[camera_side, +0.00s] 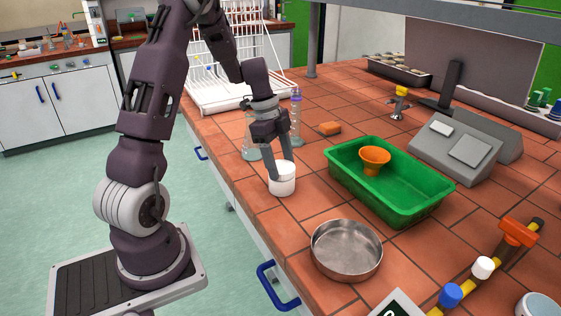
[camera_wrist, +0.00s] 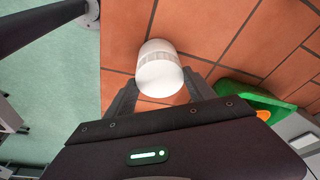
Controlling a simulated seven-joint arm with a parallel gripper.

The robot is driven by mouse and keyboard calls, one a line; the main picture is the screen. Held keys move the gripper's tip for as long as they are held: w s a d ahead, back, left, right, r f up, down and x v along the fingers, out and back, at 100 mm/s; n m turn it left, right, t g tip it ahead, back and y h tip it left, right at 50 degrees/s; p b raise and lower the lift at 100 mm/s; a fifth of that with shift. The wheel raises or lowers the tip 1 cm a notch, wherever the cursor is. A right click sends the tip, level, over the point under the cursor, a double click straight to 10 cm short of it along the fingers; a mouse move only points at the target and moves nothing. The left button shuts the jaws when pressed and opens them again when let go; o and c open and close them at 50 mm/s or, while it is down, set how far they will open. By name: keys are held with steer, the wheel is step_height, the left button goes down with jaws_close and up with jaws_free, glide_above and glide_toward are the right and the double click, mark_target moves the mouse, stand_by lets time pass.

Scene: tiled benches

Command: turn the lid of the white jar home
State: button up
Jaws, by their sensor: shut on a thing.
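The white jar (camera_side: 283,186) stands upright on the tiled bench, near its left edge. My gripper (camera_side: 281,172) reaches down to the jar's top from above, with one finger on each side. In the wrist view the jar (camera_wrist: 153,50) shows as a white cylinder with a finely ribbed band, between the tips of my gripper (camera_wrist: 160,82). My gripper is shut on the white lid (camera_wrist: 160,79) at the top. Lid and jar are the same white, so I cannot tell how the lid sits on its thread.
A green tray (camera_side: 345,185) with an orange funnel (camera_side: 375,157) stands right of the jar. A round metal pan (camera_side: 346,250) lies in front. A glass flask (camera_side: 250,145) and a cylinder (camera_side: 296,120) stand behind my gripper.

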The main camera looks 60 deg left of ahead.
stand_by(0.3)
steer(key=m, duration=0.3)
steer(key=shift+w+a+f+g, duration=0.1)
steer(key=shift+w+g, duration=0.05)
steer(key=shift+g, duration=0.25)
steer(key=m+g, duration=0.1)
steer(key=m, duration=0.3)
steer(key=shift+m, duration=0.4)
steer(key=m, duration=0.3)
steer(key=m+g, duration=0.1)
steer(key=m, duration=0.2)
steer(key=shift+w+g, duration=0.1)
steer(key=shift+g, duration=0.2)
steer(key=m, duration=0.2)
steer(key=m+y, duration=0.1)
steer(key=m, duration=0.1)
steer(key=m+g, duration=0.1)
steer(key=m, duration=0.1)
steer(key=shift+d+y, duration=0.25)
steer(key=shift+y, duration=0.05)
steer(key=shift+w+m+y, duration=0.1)
steer(key=shift+m+y, duration=0.2)
steer(key=shift+m, duration=1.3)
